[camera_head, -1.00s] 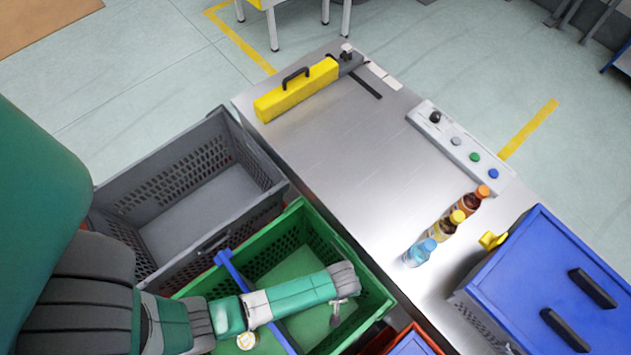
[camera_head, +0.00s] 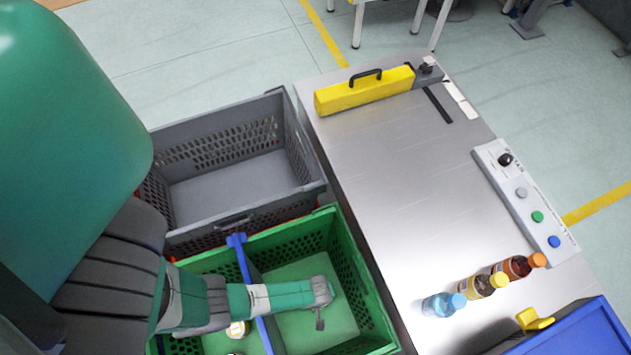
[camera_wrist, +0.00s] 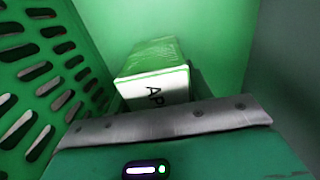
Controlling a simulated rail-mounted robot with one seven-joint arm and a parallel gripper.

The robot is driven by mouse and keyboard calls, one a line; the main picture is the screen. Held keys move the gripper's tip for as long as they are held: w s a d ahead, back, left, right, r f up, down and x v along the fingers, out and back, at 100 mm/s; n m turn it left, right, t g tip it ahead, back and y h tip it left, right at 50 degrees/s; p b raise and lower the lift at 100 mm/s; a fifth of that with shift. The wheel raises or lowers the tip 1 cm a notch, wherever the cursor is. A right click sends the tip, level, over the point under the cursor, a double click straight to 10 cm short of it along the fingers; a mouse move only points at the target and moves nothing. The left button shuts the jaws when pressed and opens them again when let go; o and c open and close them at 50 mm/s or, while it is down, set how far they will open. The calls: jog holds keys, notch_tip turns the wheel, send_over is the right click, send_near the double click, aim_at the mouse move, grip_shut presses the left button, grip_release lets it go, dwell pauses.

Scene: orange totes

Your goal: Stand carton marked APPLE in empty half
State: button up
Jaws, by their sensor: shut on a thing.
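A carton (camera_wrist: 155,75) with a green face and a white face lettered "AP" shows in the wrist view, just past the metal edge of my gripper (camera_wrist: 165,122). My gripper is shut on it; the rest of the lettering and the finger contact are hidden. In the head view my arm reaches over the green crate (camera_head: 365,290), ending above its right half. The carton cannot be made out there. A blue divider (camera_head: 243,262) splits the crate. The bare green floor (camera_head: 290,270) of the right half shows around my arm.
Round-topped items (camera_head: 238,329) stand in the crate's left half. An empty grey crate (camera_head: 235,185) is behind. To the right, a steel table (camera_head: 400,190) holds several bottles (camera_head: 482,287), a button panel (camera_head: 525,197) and a yellow box (camera_head: 365,92). A blue lidded box (camera_head: 585,335) is at lower right.

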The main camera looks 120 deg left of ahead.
jog(key=shift+f+b, duration=1)
jog(key=shift+f, duration=0.9)
jog(key=shift+f, duration=0.2)
jog(key=o, duration=1.2)
jog(key=shift+c, duration=0.2)
notch_tip(320, 180, up, 12)
jog(key=p, duration=0.6)
jog(key=shift+r+p, duration=0.2)
jog(key=shift+p, duration=0.1)
